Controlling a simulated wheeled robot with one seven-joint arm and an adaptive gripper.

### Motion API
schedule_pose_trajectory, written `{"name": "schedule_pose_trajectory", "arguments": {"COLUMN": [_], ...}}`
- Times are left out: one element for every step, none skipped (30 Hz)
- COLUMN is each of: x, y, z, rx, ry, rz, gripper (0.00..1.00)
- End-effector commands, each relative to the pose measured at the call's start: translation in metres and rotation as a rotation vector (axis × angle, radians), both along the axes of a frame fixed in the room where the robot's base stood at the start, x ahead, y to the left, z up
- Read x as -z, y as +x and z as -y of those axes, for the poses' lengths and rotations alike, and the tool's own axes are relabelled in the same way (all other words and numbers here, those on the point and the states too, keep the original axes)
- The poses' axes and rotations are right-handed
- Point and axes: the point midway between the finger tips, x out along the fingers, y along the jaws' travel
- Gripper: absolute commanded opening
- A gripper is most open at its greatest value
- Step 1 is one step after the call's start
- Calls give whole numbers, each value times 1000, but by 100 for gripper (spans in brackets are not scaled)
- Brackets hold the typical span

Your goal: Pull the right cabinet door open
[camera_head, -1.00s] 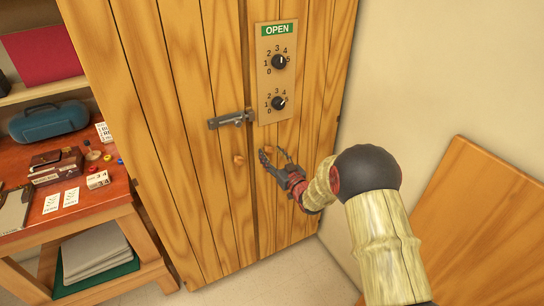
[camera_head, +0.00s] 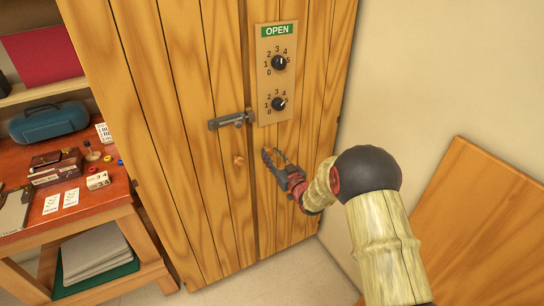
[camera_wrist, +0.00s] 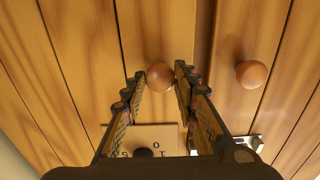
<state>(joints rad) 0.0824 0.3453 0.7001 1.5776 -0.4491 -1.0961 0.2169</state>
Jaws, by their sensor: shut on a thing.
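The wooden cabinet's right door (camera_head: 296,170) stands flush beside the left door (camera_head: 175,120) and looks closed. My gripper (camera_head: 271,157) is at the right door's round wooden knob, below the dial panel. In the wrist view, which is turned over, that knob (camera_wrist: 160,76) sits between the two fingertips of my gripper (camera_wrist: 160,80), and the fingers are shut on it. The left door's knob (camera_wrist: 251,74) shows to the right there, free; it also shows in the head view (camera_head: 238,161).
A metal latch (camera_head: 231,119) lies by the door seam. A panel (camera_head: 277,75) with an OPEN sign and two dials is above my gripper. A wooden board (camera_head: 480,235) stands at the right by the wall. A cluttered workbench (camera_head: 100,208) is at the left.

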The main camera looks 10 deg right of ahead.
Motion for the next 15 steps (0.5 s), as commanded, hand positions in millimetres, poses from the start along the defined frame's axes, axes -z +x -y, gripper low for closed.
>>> {"name": "schedule_pose_trajectory", "arguments": {"x": [0,0,0,0,0,0,0,0,0,0,0,0,0,0,0], "y": [0,0,0,0,0,0,0,0,0,-1,-1,-2,-3,-5,-8], "z": [0,0,0,0,0,0,0,0,0,0,0,1,2,3,5], "rx": [-1,-1,-1,-1,-1,-1,-1,-1,-1,-1,-2,-5,-9,-13,-20], "ry": [0,0,0,0,0,0,0,0,0,0,0,0,0,0,0], "rz": [0,0,0,0,0,0,0,0,0,0,0,0,0,-1,-1], "gripper": [0,0,0,0,0,0,0,0,0,0,0,0,0,0,0]}}
